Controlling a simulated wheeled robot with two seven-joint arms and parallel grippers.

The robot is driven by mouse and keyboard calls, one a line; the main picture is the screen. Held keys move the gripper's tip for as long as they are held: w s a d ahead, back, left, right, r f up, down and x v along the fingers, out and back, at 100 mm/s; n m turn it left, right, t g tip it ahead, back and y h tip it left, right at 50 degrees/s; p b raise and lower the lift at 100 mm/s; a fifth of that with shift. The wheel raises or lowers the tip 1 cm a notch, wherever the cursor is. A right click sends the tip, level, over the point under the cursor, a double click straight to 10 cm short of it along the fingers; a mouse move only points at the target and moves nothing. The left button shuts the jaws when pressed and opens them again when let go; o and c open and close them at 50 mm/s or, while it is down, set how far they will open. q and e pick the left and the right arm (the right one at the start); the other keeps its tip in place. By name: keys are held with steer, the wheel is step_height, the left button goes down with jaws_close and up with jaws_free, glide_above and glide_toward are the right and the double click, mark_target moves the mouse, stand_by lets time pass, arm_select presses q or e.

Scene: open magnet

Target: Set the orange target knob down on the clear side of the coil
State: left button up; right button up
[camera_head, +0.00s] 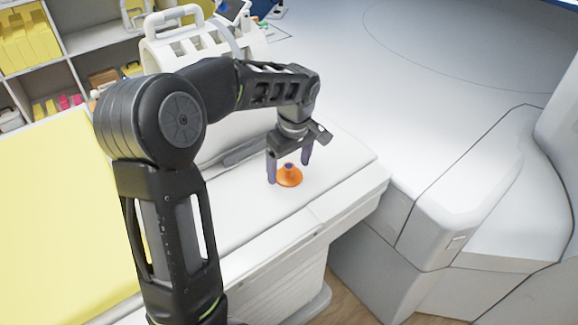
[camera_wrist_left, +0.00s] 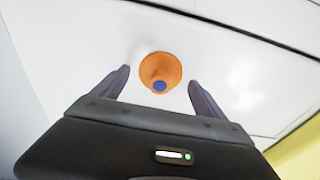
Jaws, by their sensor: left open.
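The orange target knob (camera_head: 289,176) stands upright on the white table (camera_head: 335,180), its wide round base down and a small blue-purple tip on top. It also shows in the left wrist view (camera_wrist_left: 160,70), ahead of and between the two fingers. My left gripper (camera_head: 289,170) is open, fingers pointing down, one finger on each side of the knob; no contact with it shows. In the left wrist view my left gripper (camera_wrist_left: 158,88) has a clear gap between its fingers and the knob. The white slotted coil (camera_head: 200,45) stands on the table behind my left arm, which hides part of it. My right gripper is not in view.
White scanner housing (camera_head: 470,190) stands to the right, past the table edge. Shelves (camera_head: 85,50) with yellow and pink items are at the upper left. A yellow surface (camera_head: 50,220) lies at the left. The table right of the knob is bare.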

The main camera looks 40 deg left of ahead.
mark_target(293, 170)
arm_select(q)
step_height(293, 170, up, 12)
steer(key=d, duration=0.1)
steer(key=shift+s+d+f, duration=0.2)
steer(key=shift+f, duration=0.05)
stand_by(2.6)
